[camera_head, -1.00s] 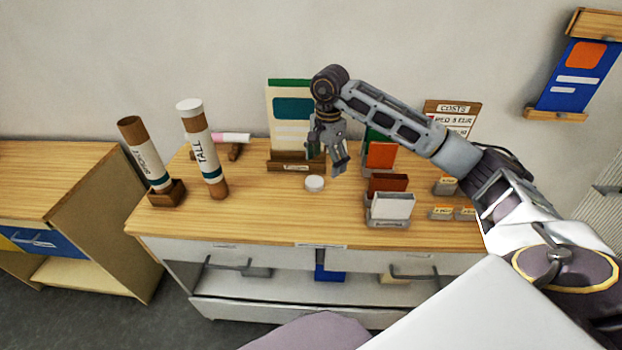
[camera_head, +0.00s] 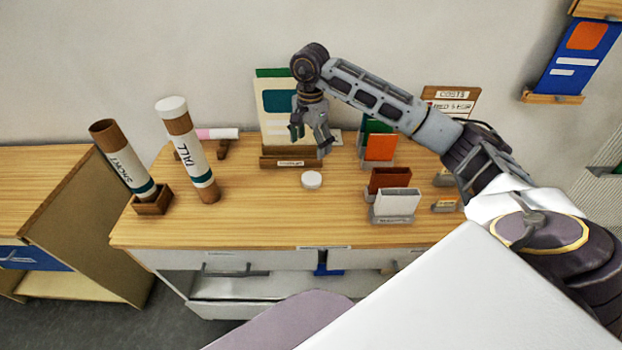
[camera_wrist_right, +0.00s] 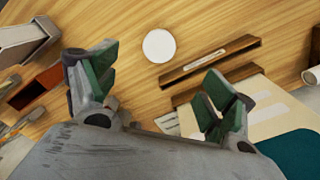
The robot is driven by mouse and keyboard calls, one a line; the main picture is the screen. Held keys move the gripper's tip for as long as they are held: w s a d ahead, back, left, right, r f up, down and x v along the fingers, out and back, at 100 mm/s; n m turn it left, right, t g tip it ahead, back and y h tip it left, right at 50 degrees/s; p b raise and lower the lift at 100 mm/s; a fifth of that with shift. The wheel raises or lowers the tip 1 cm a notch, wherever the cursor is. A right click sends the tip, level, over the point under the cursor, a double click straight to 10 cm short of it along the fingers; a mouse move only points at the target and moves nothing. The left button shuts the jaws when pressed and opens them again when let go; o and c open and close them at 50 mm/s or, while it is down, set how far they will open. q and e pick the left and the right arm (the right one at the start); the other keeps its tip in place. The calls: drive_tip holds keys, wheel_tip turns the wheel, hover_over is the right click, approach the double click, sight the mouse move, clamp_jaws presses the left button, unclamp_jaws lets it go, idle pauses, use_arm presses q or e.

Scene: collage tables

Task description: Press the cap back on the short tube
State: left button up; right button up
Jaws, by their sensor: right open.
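The short tube (camera_head: 128,163) is brown with a white label and a teal band. It leans in a small wooden holder (camera_head: 152,203) at the left of the table, its top open. The white cap (camera_head: 311,179) lies flat on the table near the middle. In the right wrist view the cap (camera_wrist_right: 159,46) is a white disc just beyond the fingertips, between them. My right gripper (camera_head: 311,142) is open and empty, above and slightly behind the cap; its green-padded fingers are spread in the wrist view (camera_wrist_right: 163,85). My left gripper is not in view.
The tall tube (camera_head: 190,150), white-capped, stands tilted beside the short one. A wooden rack (camera_head: 291,160) with a cream card is behind the cap. Card holders (camera_head: 394,205) stand right of it. The tabletop left of the cap (camera_head: 255,205) is clear.

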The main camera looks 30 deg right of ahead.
drive_tip(key=shift+f, duration=1)
hover_over(312, 178)
drive_tip(key=f, duration=0.4)
drive_tip(key=f+p, duration=0.1)
drive_tip(key=shift+a+f, duration=0.25)
drive_tip(key=shift+f, duration=0.15)
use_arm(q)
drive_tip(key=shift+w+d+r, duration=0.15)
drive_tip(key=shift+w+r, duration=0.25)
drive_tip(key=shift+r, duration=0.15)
use_arm(e)
drive_tip(key=shift+f, duration=0.45)
drive_tip(key=shift+d+f+p, duration=0.15)
drive_tip(key=shift+f+p, duration=0.15)
drive_tip(key=shift+f, duration=0.45)
drive_tip(key=shift+w+d+f+p, duration=0.1)
drive_tip(key=shift+f+p, duration=0.35)
drive_tip(key=shift+f, duration=1.4)
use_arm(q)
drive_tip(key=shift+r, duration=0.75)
use_arm(e)
drive_tip(key=shift+c, duration=0.2)
